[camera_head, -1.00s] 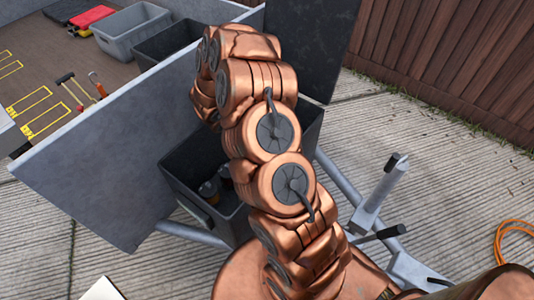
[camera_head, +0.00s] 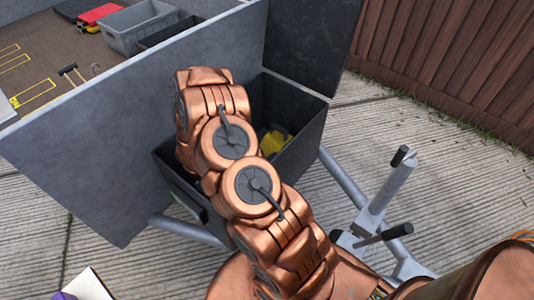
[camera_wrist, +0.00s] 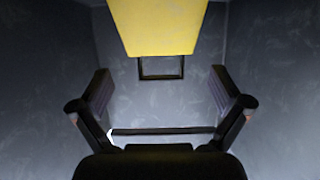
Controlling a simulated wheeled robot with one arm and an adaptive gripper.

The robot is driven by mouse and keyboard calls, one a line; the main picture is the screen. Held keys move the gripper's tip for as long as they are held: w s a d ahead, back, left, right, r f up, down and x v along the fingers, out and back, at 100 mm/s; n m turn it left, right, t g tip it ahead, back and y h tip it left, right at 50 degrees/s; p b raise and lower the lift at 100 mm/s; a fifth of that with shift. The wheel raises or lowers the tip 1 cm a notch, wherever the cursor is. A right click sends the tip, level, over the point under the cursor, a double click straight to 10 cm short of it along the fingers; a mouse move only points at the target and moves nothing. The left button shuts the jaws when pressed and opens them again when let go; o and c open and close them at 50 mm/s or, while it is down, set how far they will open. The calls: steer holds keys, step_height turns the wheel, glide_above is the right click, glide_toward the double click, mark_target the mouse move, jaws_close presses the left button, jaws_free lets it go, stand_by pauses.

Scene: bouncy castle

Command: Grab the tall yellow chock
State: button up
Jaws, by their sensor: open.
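A yellow chock (camera_head: 276,140) shows inside the dark open box on the trailer frame, just right of my arm. Part of it is hidden by the arm, so its full height cannot be judged. In the wrist view a smooth yellow block (camera_wrist: 158,26) fills the top middle, narrowing downward, with a dark frame-like part below it. My gripper (camera_wrist: 160,93) is open, with its fingers wide apart on both sides. The yellow block lies above the fingertips in the picture and no finger touches it. In the head view my gripper is hidden behind the arm.
The dark box (camera_head: 306,118) has grey walls close around my gripper. A tall grey panel (camera_head: 100,150) stands left of it. A metal post with dark handles (camera_head: 385,195) stands to the right. Grey bins (camera_head: 138,28) and tools lie in the trailer bed behind.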

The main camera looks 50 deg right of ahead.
mark_target(272, 143)
steer(key=shift+d+r, duration=0.1)
steer(key=shift+d+f, duration=0.2)
steer(key=shift+d, duration=0.4)
steer(key=shift+p+x, duration=0.6)
steer(key=shift+x, duration=2.65)
steer(key=shift+a+f, duration=0.1)
steer(key=shift+f, duration=0.1)
steer(key=shift+w, duration=0.1)
steer(key=c, duration=1.3)
steer(key=shift+r, duration=0.2)
steer(key=shift+c, duration=0.2)
